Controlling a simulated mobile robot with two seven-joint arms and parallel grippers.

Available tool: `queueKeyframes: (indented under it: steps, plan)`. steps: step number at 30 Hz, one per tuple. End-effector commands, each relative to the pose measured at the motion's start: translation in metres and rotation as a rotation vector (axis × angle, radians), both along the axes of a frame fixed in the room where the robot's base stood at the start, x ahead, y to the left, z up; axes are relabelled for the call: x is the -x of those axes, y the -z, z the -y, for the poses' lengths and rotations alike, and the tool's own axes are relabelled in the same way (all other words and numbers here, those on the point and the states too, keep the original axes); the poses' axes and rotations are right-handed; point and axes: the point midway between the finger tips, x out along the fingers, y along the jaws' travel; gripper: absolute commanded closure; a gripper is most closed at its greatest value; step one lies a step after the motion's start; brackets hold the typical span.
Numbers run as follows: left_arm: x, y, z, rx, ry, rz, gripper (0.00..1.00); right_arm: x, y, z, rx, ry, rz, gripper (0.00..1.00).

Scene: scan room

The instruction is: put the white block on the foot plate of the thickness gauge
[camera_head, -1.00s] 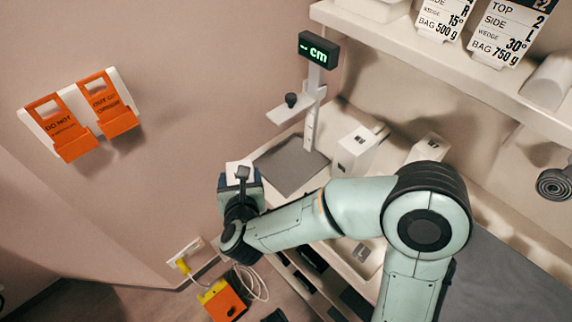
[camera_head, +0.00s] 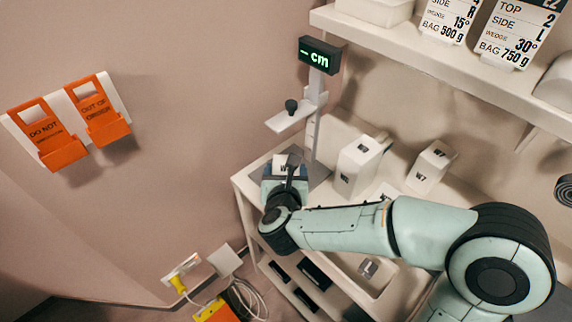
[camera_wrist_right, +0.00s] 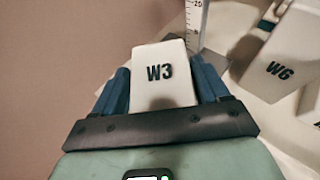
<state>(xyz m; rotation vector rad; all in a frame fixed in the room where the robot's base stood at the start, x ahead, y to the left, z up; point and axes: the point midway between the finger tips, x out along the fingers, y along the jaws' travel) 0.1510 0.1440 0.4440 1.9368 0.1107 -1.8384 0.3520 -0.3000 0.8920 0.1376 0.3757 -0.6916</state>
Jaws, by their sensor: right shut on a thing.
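The white block (camera_head: 287,160), marked W3 in the right wrist view (camera_wrist_right: 165,75), is between the blue fingers of my right gripper (camera_head: 285,170). The gripper is shut on it. The thickness gauge has a pale upright post (camera_head: 312,125), a side arm with a black knob (camera_head: 290,114) and a dark display (camera_head: 319,55) reading "– cm". Its grey foot plate (camera_head: 318,172) shows at the right of the gripper, which hides part of it. The block is at the plate's near-left side; I cannot tell its height above it. My left gripper is out of view.
White boxes, one marked W6 in the wrist view (camera_wrist_right: 280,70) and another W7 (camera_head: 431,167), stand on the shelf top right of the gauge. A higher shelf (camera_head: 440,62) with label cards overhangs behind. Orange signs (camera_head: 97,110) hang on the left wall.

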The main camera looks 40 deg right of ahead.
Motion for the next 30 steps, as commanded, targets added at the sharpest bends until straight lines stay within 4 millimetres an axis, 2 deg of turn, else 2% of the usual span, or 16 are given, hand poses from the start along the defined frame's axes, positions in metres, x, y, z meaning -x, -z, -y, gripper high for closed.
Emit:
queueKeyframes:
  steps: [3, 6, 13, 18, 20, 30]
  plan:
    - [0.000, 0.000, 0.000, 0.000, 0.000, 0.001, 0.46, -0.020, -0.001, 0.017, 0.002, 0.002, 0.001, 0.77]
    - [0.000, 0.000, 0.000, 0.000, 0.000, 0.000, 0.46, -0.030, -0.001, 0.025, 0.000, 0.002, 0.002, 0.77]
    - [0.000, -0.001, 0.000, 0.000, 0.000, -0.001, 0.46, -0.042, -0.001, 0.035, 0.002, 0.000, 0.002, 0.77]
    - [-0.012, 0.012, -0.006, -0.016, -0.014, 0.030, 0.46, -0.042, 0.029, 0.035, 0.001, -0.001, -0.003, 0.77]
    - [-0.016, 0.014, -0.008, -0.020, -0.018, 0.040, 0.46, -0.042, 0.035, 0.035, 0.003, -0.002, -0.002, 0.77]
    - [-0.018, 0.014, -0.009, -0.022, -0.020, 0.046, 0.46, -0.042, 0.035, 0.035, 0.000, -0.001, 0.002, 0.77]
